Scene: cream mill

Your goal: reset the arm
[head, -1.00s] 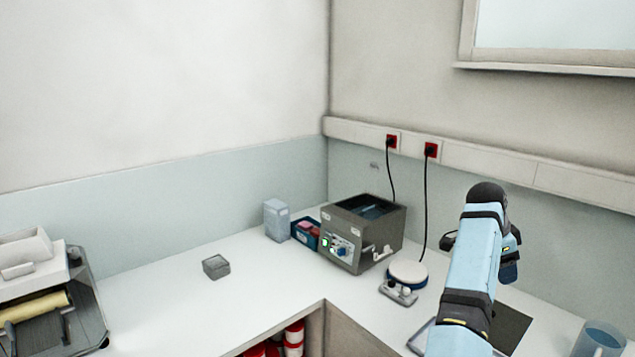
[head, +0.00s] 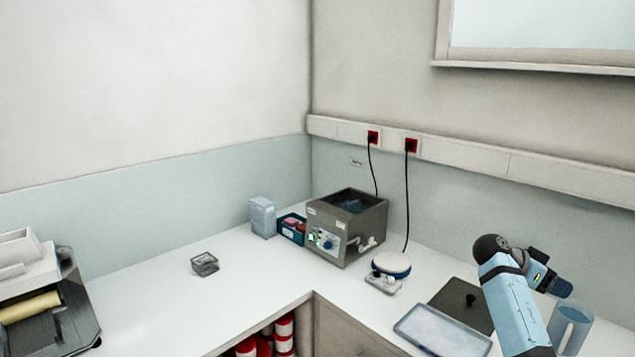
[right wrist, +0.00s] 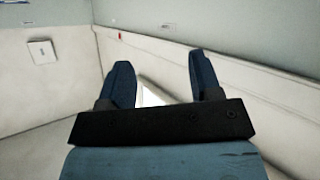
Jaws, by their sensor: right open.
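My right arm comes in from the lower right in the head view, and its gripper (head: 562,287) points to the right, above the right part of the counter. In the right wrist view the two blue fingers of the right gripper (right wrist: 160,88) stand wide apart with nothing between them but a pale surface farther off. It touches nothing that I can see. My left gripper does not show.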

